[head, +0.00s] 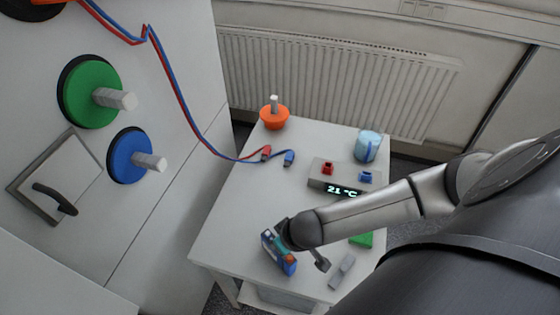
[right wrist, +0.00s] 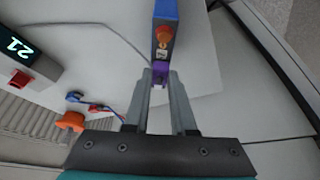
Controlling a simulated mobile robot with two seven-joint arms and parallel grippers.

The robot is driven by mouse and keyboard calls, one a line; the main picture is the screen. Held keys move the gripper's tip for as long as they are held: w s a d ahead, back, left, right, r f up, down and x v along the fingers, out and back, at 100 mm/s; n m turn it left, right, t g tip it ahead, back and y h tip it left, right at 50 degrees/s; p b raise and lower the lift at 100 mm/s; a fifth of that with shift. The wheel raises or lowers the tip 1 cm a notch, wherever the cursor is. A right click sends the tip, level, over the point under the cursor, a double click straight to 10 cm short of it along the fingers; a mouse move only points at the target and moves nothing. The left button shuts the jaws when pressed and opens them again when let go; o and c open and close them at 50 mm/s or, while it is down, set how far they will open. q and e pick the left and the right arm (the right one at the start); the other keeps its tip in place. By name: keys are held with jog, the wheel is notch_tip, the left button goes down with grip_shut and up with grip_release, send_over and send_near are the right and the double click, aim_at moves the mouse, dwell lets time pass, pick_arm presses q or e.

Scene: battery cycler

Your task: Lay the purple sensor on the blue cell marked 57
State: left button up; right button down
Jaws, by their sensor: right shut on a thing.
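A blue cell (head: 289,267) stands near the front of the white table in the head view, partly covered by my right gripper (head: 283,238). In the right wrist view the blue cell (right wrist: 166,10) shows at the top, with an orange round part and a small pale label whose number I cannot read surely. The purple sensor (right wrist: 160,76) is between the fingertips of my right gripper (right wrist: 161,82), which is shut on it. The sensor is close to the cell's end; I cannot tell whether they touch. My left gripper is out of view.
A grey box (head: 317,181) with a "21 °C" display and red and blue sockets stands behind. A grey piece (head: 342,271) and green block (head: 361,240) lie right.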

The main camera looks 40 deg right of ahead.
jog(key=shift+f, duration=0.4)
jog(key=c, duration=0.7)
grip_release()
jog(key=shift+o, duration=0.2)
jog(key=p+v, duration=0.1)
jog(key=v, duration=1.4)
jog(key=shift+r+p, duration=0.15)
jog(key=shift+p, duration=0.25)
jog(key=shift+s, duration=0.2)
